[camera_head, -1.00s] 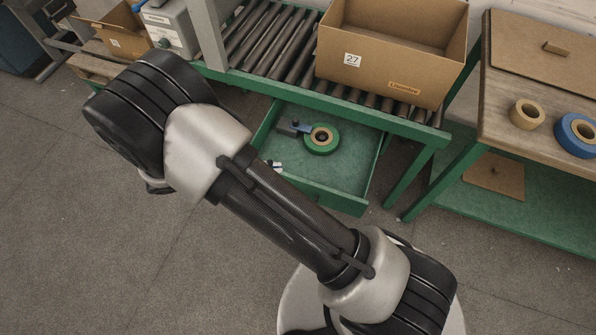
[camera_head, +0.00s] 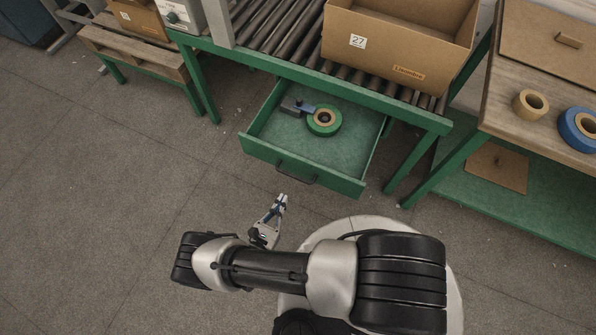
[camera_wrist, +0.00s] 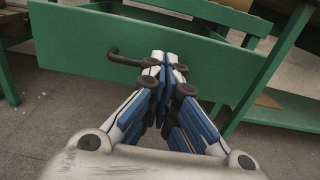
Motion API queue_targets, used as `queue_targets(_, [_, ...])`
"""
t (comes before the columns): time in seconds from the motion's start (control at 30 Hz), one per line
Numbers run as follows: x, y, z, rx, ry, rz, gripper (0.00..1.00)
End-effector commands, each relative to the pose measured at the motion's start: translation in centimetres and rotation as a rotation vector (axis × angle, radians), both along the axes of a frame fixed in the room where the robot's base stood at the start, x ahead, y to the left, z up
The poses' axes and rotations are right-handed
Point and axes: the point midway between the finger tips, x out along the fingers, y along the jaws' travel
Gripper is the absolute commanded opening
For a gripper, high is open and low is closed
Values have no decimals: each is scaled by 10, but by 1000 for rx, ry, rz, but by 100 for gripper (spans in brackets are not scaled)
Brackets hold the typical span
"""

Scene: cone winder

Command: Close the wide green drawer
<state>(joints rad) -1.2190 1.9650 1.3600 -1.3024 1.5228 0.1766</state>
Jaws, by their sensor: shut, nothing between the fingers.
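The wide green drawer (camera_head: 300,172) is pulled out from under the roller conveyor. Its front panel with a dark bar handle (camera_head: 296,173) faces me. Inside lie a green tape roll (camera_head: 324,121) and a small dark and blue tool (camera_head: 297,106). My gripper (camera_head: 283,198) is shut and empty, apart from the drawer on the near side, just below the handle in the head view. In the wrist view the drawer front (camera_wrist: 215,62) fills the upper part, with the handle (camera_wrist: 130,59) left of my shut fingertips (camera_wrist: 165,58). The handle's right end is close to or behind the fingertips.
The green conveyor frame (camera_head: 330,88) carries rollers and a cardboard box (camera_head: 390,52) marked 27. A bench (camera_head: 510,75) with tape rolls (camera_head: 577,128) stands at the right. A low pallet table (camera_head: 130,50) is at the left. The floor (camera_head: 120,200) left of the drawer is clear.

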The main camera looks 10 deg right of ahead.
Motion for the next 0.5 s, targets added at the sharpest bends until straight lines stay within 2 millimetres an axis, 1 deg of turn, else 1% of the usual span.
queue_targets(0.03, [7,-7,0,-2,1,-7,0])
queue_targets(0.3, [51,-41,-1,1,1,-11,0])
queue_targets(0.5, [80,-61,-1,1,0,-9,0])
